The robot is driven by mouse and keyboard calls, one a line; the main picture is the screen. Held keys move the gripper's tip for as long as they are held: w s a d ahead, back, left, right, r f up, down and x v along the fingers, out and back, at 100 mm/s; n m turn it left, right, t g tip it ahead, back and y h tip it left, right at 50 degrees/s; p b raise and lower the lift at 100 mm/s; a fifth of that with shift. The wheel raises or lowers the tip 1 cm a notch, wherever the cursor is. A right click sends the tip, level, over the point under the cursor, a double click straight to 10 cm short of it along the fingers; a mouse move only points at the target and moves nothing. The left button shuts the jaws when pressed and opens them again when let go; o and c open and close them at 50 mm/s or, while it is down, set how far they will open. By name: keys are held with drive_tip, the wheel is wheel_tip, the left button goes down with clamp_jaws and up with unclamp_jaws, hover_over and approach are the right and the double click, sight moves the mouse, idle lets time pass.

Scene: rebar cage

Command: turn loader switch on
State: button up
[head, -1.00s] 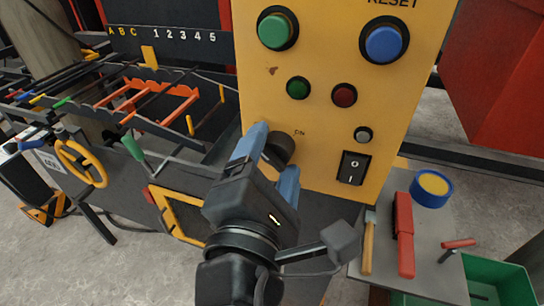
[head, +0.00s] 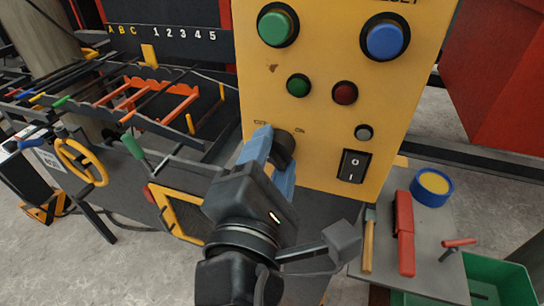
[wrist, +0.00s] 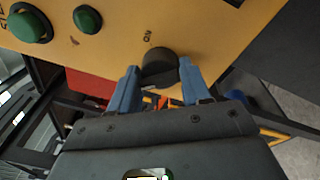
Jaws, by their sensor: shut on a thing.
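The loader switch looks to be the black rotary knob (head: 285,145) low on the yellow control panel (head: 320,110), with OFF and ON printed above it. My gripper (head: 276,156) has its blue fingers on either side of this knob and is shut on it. In the wrist view the round dark knob (wrist: 160,66) sits between the two blue fingertips (wrist: 159,76), with one label beside it. The knob's pointer is not visible, so I cannot tell its setting.
A black rocker switch (head: 354,166), a grey button (head: 364,132), green (head: 298,85) and red (head: 345,92) lamps, and large green (head: 278,26) and blue (head: 386,40) buttons share the panel. A grey shelf (head: 385,235) with tools stands at lower right.

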drive_tip(key=shift+f+m, duration=0.25)
drive_tip(key=shift+m, duration=0.05)
drive_tip(key=m+b, duration=0.1)
drive_tip(key=m, duration=0.1)
drive_tip(key=m+b, duration=0.1)
drive_tip(key=b, duration=0.1)
drive_tip(key=shift+f+m, duration=0.2)
drive_tip(key=shift+m, duration=0.2)
drive_tip(key=m+b, duration=0.3)
drive_tip(key=m, duration=0.1)
drive_tip(key=shift+m+t+h+b, duration=0.3)
drive_tip(key=shift+m+h, duration=0.1)
drive_tip(key=m+b, duration=0.4)
drive_tip(key=m, duration=0.1)
drive_tip(key=shift+a+f+m+h+b, duration=0.1)
drive_tip(key=shift+m+h+b, duration=0.25)
drive_tip(key=shift+m+h, duration=0.05)
drive_tip(key=shift+r+m+h+b, duration=0.2)
drive_tip(key=shift+m+h+b, duration=0.1)
drive_tip(key=shift+m+b, duration=1.35)
drive_tip(key=shift+m, duration=0.45)
drive_tip(key=o, duration=0.8)
drive_tip(key=shift+a, duration=0.1)
drive_tip(key=shift+o, duration=1)
drive_tip(key=shift+r, duration=0.15)
